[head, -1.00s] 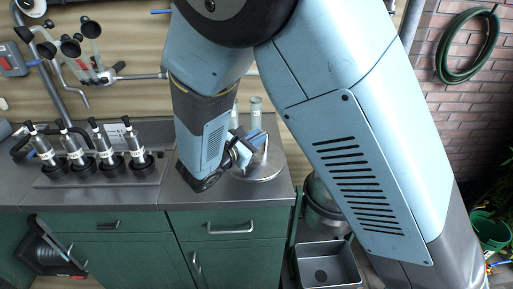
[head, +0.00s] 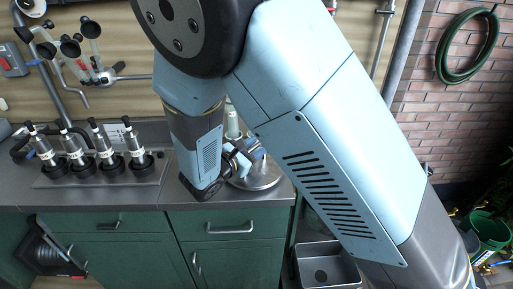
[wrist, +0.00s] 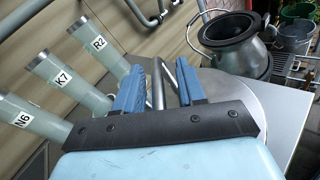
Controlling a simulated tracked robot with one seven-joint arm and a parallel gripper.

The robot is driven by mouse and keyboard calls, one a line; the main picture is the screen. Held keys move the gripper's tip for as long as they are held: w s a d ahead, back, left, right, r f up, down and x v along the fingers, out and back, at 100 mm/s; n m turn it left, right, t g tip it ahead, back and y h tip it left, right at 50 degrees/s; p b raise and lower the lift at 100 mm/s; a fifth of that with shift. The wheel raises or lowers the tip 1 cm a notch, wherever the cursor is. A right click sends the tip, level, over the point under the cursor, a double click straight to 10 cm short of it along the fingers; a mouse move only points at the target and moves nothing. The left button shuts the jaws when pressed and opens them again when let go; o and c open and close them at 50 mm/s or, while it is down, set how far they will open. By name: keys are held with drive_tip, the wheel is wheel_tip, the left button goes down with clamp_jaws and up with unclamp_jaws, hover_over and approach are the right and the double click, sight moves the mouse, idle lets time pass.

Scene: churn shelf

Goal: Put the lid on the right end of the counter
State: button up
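The lid (head: 270,180) is a round metal disc with an upright bar handle. It lies flat at the right end of the grey counter (head: 90,198), and it also shows in the wrist view (wrist: 236,86). My gripper (head: 256,150) is at the handle, above the disc. In the wrist view its two blue fingers (wrist: 160,84) stand apart, with the grey handle bars (wrist: 157,82) between them. A gap shows beside the left finger; the right finger's contact is unclear. Part of the lid is hidden behind my gripper.
Tubes labelled N6, K7 and R2 (wrist: 68,82) stand close left of my gripper in the wrist view. A rack of several black-based devices (head: 105,165) fills the left counter.

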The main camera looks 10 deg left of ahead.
drive_tip(key=v, duration=1.2)
drive_tip(key=shift+r, duration=0.1)
drive_tip(key=w+d+r+m+g, duration=0.1)
drive_tip(key=d+r+m+g, duration=0.25)
drive_tip(key=d, duration=0.55)
drive_tip(key=w+d+r+m+g, duration=0.25)
drive_tip(key=d+m+g, duration=0.2)
drive_tip(key=d, duration=0.35)
drive_tip(key=w+d+r+m+g, duration=0.1)
drive_tip(key=d+r+m+g, duration=0.3)
drive_tip(key=d, duration=0.5)
drive_tip(key=s+d+r+m+t+y, duration=0.1)
drive_tip(key=s+d+r+m+y, duration=0.3)
drive_tip(key=s+d+r+m, duration=0.1)
drive_tip(key=s+d+r+m+t+y, duration=0.2)
drive_tip(key=s+d+r+m+y, duration=0.2)
drive_tip(key=s+d+m, duration=0.3)
drive_tip(key=d+r+m, duration=0.1)
drive_tip(key=d+m, duration=0.1)
drive_tip(key=d, duration=0.1)
drive_tip(key=shift+m, duration=0.4)
